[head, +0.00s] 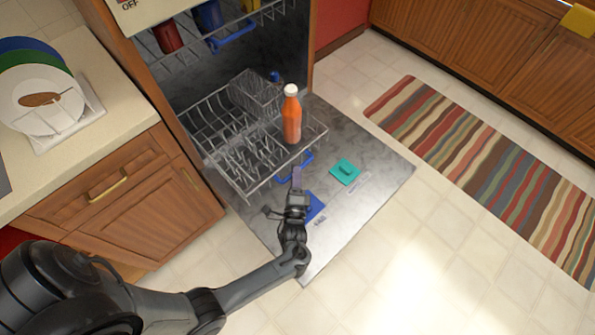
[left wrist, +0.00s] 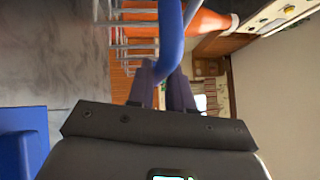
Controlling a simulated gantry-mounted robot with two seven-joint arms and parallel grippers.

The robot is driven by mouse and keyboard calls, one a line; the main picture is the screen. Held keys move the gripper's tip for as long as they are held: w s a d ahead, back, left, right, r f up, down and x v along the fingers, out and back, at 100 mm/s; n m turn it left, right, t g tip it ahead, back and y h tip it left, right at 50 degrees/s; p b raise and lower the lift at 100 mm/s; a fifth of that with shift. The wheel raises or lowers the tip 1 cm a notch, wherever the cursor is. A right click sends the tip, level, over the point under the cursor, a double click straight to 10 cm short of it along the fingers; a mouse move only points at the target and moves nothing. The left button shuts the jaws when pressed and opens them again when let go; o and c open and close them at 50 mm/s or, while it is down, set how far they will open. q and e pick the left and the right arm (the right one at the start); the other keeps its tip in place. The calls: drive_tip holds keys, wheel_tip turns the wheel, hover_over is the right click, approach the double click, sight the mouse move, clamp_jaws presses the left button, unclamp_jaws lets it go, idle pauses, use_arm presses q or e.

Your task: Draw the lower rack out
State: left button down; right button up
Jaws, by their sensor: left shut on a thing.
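The lower rack (head: 238,150) is a wire rack in the open dishwasher, standing partly over the lowered door (head: 385,170). An orange bottle (head: 291,118) stands upright at its right side. A blue handle (head: 307,163) is on the rack's front edge. My left gripper (head: 297,177) is at that handle. In the left wrist view the blue handle (left wrist: 169,38) passes between my fingers, which are shut on it. The fingers hide part of it. My right gripper is not in view.
The upper rack (head: 232,40) holds a red cup (head: 167,36) and blue items. A teal piece (head: 345,172) and a blue piece (head: 314,208) lie on the door. A counter with plates (head: 40,98) is at left. Floor beyond the door is clear; a striped rug (head: 480,165) lies right.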

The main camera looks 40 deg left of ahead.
use_arm(q)
drive_tip(key=shift+s+d, duration=0.1)
drive_tip(key=shift+d, duration=0.7)
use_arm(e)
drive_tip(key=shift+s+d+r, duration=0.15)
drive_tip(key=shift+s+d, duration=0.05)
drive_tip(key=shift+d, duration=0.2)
use_arm(q)
drive_tip(key=c, duration=1.1)
unclamp_jaws()
drive_tip(key=shift+s, duration=0.1)
